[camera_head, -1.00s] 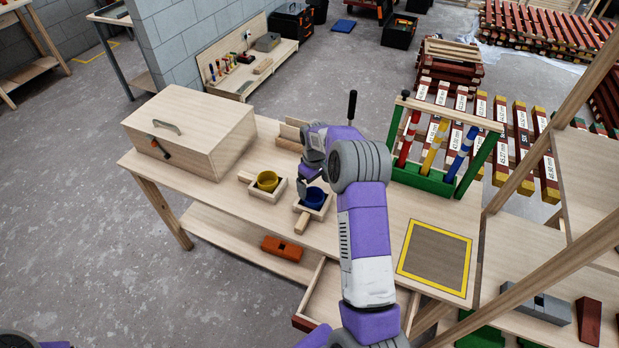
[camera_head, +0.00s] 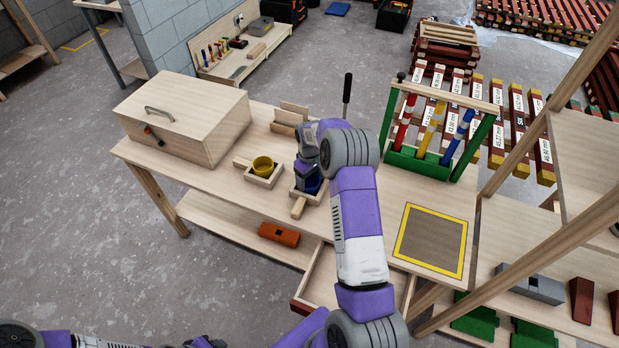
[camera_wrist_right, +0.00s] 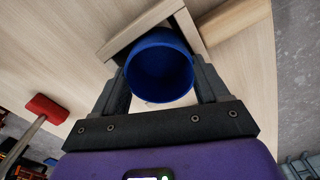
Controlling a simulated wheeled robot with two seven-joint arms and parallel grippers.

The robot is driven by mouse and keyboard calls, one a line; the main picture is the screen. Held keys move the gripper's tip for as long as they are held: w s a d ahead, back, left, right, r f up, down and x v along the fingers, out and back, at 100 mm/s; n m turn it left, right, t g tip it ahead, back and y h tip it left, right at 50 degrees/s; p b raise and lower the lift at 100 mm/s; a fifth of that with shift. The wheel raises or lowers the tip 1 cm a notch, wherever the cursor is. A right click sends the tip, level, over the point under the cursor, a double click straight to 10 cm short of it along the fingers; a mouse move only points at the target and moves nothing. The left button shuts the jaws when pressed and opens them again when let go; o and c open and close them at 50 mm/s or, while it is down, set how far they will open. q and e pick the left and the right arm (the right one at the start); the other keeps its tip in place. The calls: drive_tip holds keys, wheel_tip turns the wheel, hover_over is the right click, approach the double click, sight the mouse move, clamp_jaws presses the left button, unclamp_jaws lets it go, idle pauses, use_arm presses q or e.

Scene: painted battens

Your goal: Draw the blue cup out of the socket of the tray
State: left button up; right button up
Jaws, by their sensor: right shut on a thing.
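The blue cup (camera_head: 313,185) stands in the socket of a small wooden tray (camera_head: 298,190) with a handle, on the workbench. My right gripper (camera_head: 309,180) reaches down over it and hides much of it. In the right wrist view the blue cup (camera_wrist_right: 158,75) is between the two dark fingers of my right gripper (camera_wrist_right: 160,82), one on each side, and they are shut on it. Pale wooden tray walls (camera_wrist_right: 142,28) show around the cup there. My left arm shows along the bottom left edge of the head view, but its gripper is out of sight.
A yellow cup (camera_head: 263,166) sits in a similar tray close to the left. A wooden box (camera_head: 185,115) with a handle stands farther left. A green rack (camera_head: 418,163) with coloured bars stands to the right, behind a yellow-bordered mat (camera_head: 431,240). An orange block (camera_head: 279,234) lies on the lower shelf.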

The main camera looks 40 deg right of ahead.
drive_tip(key=o, duration=0.3)
drive_tip(key=c, duration=0.5)
drive_tip(key=shift+r+p, duration=1.55)
drive_tip(key=shift+r, duration=1.1)
drive_tip(key=shift+r, duration=0.1)
drive_tip(key=shift+r+p, duration=0.95)
drive_tip(key=shift+r, duration=0.45)
